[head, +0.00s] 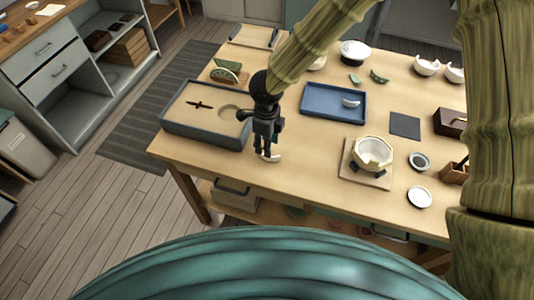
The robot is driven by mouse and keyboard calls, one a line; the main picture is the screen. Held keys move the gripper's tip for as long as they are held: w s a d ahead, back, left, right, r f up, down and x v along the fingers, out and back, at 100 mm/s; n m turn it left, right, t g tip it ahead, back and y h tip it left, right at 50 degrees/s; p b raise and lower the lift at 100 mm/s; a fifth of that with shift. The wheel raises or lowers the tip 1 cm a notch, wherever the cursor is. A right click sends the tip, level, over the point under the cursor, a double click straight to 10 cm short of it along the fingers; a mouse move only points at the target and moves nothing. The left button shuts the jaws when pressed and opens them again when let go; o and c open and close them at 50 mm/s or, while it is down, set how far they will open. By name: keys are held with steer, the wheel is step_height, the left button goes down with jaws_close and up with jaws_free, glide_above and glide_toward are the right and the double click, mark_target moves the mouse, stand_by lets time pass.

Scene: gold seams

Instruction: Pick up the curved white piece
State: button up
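A small curved white piece (270,158) lies at or just above the tabletop, directly below my gripper (267,150). My gripper is black and points down. Its fingertips overlap the top of the piece in the head view, and I cannot tell whether they touch it or are shut on it. Another curved white piece (350,103) lies in the blue tray (322,113) to the right.
A sand-filled grey tray (190,130) stands close on the left. A white broken bowl (372,152) sits on a wooden board at the right, near small dishes (419,196). Other bowls (354,52) stand at the back. Bare wood lies between tray and board.

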steer(key=shift+w+f, duration=0.15)
steer(key=shift+f, duration=0.6)
steer(key=shift+f+p, duration=0.4)
steer(key=shift+f, duration=0.1)
steer(key=shift+d+f+p, duration=0.1)
steer(key=shift+f+p, duration=0.6)
steer(key=shift+f, duration=1.5)
jaws_close()
